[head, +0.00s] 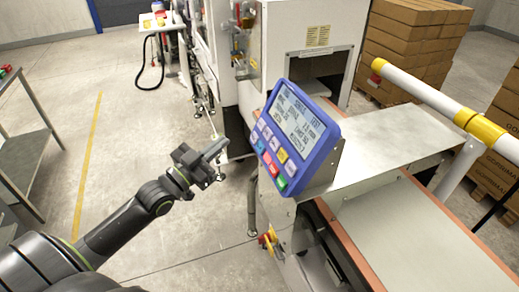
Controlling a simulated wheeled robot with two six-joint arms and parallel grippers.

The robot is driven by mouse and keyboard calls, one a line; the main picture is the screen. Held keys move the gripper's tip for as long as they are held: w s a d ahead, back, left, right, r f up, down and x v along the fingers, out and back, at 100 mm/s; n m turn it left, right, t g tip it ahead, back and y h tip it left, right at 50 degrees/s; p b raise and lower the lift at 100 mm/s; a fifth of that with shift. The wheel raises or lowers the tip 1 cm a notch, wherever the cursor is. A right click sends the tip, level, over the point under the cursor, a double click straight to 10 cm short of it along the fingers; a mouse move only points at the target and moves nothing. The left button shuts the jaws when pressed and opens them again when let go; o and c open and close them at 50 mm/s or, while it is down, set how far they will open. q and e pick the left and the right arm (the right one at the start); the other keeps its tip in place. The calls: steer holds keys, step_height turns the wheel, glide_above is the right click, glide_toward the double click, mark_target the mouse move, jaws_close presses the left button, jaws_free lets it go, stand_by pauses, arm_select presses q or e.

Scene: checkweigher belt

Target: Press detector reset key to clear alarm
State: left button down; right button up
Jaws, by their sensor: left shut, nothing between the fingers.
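The detector's blue control panel (328,145) is mounted at the near side of the belt, tilted, with a lit text screen (297,122). The key labels are too small to read, so I cannot tell which is the reset key. My left gripper (222,146) is shut and empty, to the left of the panel and apart from the keys. My right gripper is not in view.
A conveyor belt (418,232) runs to the right behind the panel. A white and yellow rail (440,100) crosses the right side. A white machine cabinet (283,40) stands behind, with stacked cartons (412,42) beyond. A grey table (28,140) is at left; the floor between is clear.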

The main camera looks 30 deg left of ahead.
mark_target(260, 142)
arm_select(q)
steer(key=w+d+f+b, duration=0.3)
steer(key=w+d+b, duration=0.1)
steer(key=w+b, duration=0.1)
steer(key=shift+w+d+f+b, duration=0.15)
steer(key=shift+d+f+b, duration=0.15)
steer(key=shift+b, duration=0.45)
stand_by(1.6)
steer(key=shift+w+d+f+b, duration=0.2)
steer(key=shift+w+b, duration=0.1)
steer(key=shift+b, duration=0.1)
steer(key=shift+w+d+f+b, duration=0.2)
steer(key=shift+w+d+b, duration=0.05)
steer(key=shift+b, duration=0.2)
stand_by(0.5)
steer(key=shift+s+r, duration=0.1)
steer(key=shift+s+a+r+p, duration=0.3)
steer(key=shift+s+a+p, duration=0.2)
steer(key=shift+p, duration=0.25)
